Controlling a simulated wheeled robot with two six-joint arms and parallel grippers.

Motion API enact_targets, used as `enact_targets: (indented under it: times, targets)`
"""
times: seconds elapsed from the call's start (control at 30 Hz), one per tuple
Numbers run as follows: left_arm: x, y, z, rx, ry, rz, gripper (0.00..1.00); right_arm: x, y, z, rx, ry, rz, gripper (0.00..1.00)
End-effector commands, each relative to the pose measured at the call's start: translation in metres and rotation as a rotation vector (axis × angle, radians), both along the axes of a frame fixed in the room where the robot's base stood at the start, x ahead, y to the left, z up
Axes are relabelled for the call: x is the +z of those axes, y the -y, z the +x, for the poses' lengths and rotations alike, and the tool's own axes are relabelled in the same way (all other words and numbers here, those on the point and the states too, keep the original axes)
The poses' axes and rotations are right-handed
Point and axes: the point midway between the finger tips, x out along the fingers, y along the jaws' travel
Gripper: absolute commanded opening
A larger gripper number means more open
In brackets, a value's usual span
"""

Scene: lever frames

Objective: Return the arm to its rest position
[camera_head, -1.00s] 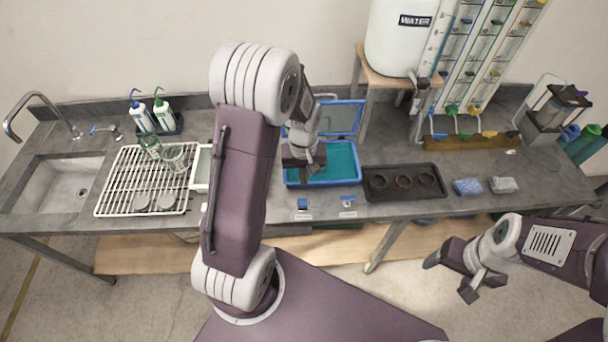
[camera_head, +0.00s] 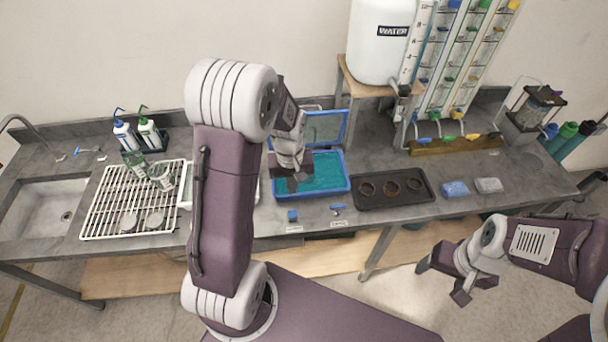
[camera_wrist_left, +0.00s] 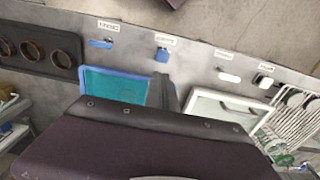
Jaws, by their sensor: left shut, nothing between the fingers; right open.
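My left arm (camera_head: 225,215) rises from below and bends over at its elbow, high in front of the bench. My left gripper (camera_head: 291,184) points down over the left part of the blue tray (camera_head: 350,187), shut and empty. The tray holds teal liquid; it also shows in the left wrist view (camera_wrist_left: 117,86). The arm covers part of the bench behind it. My right gripper (camera_head: 440,280) is open and empty, in front of the bench on the right, over the floor.
A drying rack (camera_head: 100,215) with glassware stands on the left beside the sink (camera_head: 45,205). A black tray (camera_head: 395,203) with round holes lies right of the blue tray. A water tank (camera_head: 378,45) stands behind on a wooden stand (camera_head: 352,85). Floor in front is clear.

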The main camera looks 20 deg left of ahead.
Motion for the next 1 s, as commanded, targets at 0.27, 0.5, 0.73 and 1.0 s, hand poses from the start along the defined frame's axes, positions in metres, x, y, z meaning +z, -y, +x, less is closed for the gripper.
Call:
enact_targets:
  times: [0.27, 0.5, 0.73, 1.0]
  targets:
    - [-0.005, 0.007, 0.006, -0.022, 0.027, 0.003, 0.00, -0.014, 0.000, 0.000, 0.000, 0.000, 0.000, 0.72]
    - [-0.019, 0.058, -0.074, -0.317, 0.097, 0.005, 0.00, -0.065, 0.000, 0.000, 0.000, -0.001, 0.000, 0.72]
    - [-0.026, 0.059, -0.104, -0.528, 0.073, 0.011, 0.00, -0.058, 0.000, 0.000, 0.000, 0.000, 0.000, 0.72]
    - [-0.025, 0.059, -0.104, -0.525, 0.072, 0.010, 0.00, -0.058, 0.000, 0.000, 0.000, 0.000, 0.000, 0.72]
